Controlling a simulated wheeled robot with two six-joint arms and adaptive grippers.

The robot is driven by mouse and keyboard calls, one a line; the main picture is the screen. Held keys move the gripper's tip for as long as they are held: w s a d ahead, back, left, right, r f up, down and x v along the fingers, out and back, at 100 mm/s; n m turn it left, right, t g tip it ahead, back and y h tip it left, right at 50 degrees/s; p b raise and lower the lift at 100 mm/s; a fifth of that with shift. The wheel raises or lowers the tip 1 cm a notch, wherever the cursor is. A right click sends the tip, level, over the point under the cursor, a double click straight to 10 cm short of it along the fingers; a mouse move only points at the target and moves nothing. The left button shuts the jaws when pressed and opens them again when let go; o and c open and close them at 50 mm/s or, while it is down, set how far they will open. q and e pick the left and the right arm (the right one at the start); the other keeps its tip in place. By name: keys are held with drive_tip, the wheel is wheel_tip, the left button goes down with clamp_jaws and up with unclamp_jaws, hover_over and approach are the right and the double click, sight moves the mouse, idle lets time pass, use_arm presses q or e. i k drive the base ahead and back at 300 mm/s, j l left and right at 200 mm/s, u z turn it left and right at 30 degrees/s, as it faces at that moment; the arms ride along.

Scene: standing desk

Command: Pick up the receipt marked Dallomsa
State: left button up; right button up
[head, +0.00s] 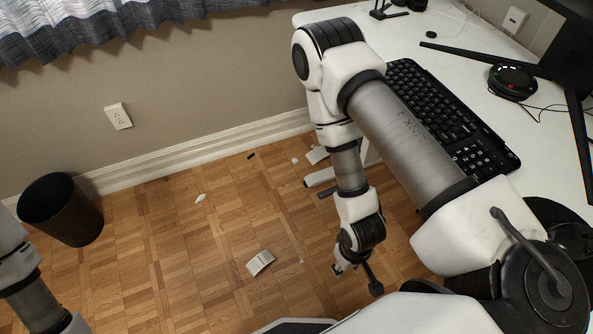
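A small whitish paper-like piece (260,262), perhaps a folded receipt, lies on the parquet floor left of my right gripper. Its print is too small to read. Other small white scraps lie on the floor: one farther back on the left (200,198), one near the desk leg (317,155) and a tiny one beside it (295,161). I cannot tell which is marked Dallomsa. My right gripper (357,279) hangs beside the desk with its fingers spread and nothing seen between them. My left arm shows at the left edge, its gripper out of frame.
A white desk (462,75) on the right holds a black keyboard (445,115) and a round black device (512,82). A black bin (62,209) stands by the wall at left. Open floor lies between.

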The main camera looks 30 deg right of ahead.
sight(254, 265)
drive_tip(key=k+l+z, duration=0.2)
drive_tip(key=i+j+z, duration=0.2)
drive_tip(key=j+z, duration=0.2)
drive_tip(key=j, duration=0.15)
drive_tip(key=i+j+z, duration=0.2)
drive_tip(key=j, duration=0.15)
drive_tip(key=k, duration=0.05)
